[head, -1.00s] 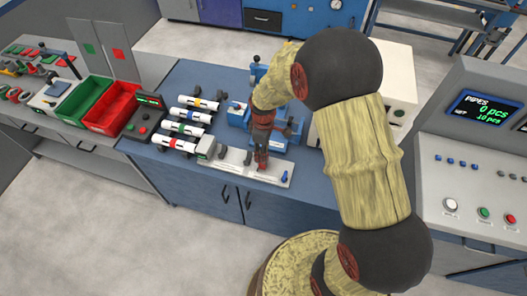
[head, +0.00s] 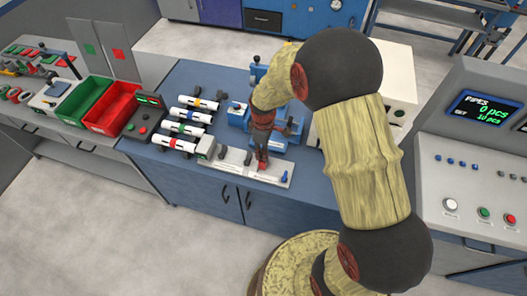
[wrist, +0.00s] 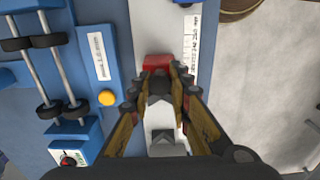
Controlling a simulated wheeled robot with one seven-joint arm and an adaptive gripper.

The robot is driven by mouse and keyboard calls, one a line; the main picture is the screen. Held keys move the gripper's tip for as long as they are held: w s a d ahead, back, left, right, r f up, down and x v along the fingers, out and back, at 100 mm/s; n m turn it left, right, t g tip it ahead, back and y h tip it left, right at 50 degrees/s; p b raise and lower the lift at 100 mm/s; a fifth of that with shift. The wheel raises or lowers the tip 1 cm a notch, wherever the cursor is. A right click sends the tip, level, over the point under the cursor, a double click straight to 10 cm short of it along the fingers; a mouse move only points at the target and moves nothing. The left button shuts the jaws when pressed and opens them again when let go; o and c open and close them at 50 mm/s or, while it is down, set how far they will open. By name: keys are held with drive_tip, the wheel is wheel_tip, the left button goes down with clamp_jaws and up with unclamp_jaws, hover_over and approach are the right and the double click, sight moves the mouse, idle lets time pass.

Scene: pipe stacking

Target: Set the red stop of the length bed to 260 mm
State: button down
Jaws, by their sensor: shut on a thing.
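The length bed (head: 225,164) is a long pale plate along the front of the blue bench, with a grey end block (head: 206,147) at its left. The red stop (wrist: 157,61) sits on the bed and shows between my fingertips in the wrist view. My gripper (head: 262,162) points down over the bed, right of its middle, and is shut on the red stop. A printed scale strip (wrist: 190,45) runs along the bed's edge in the wrist view. Its numbers are too small to read. My fingers hide part of the stop.
Several white pipes with coloured bands (head: 188,130) lie in holders left of the bed. A blue machine (head: 290,130) stands close behind my gripper. A blue knob (head: 284,176) is at the bed's right end. Red (head: 112,108) and green (head: 78,100) bins stand at the left.

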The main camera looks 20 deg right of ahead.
drive_tip(key=s+d, duration=0.1)
drive_tip(key=d, duration=0.1)
drive_tip(key=s+d+p, duration=0.1)
drive_tip(key=s+d, duration=0.1)
drive_tip(key=d, duration=0.1)
drive_tip(key=shift+s, duration=0.35)
drive_tip(key=c, duration=1.8)
unclamp_jaws()
drive_tip(key=shift+d, duration=0.25)
drive_tip(key=shift+o, duration=0.8)
drive_tip(key=shift+a, duration=0.1)
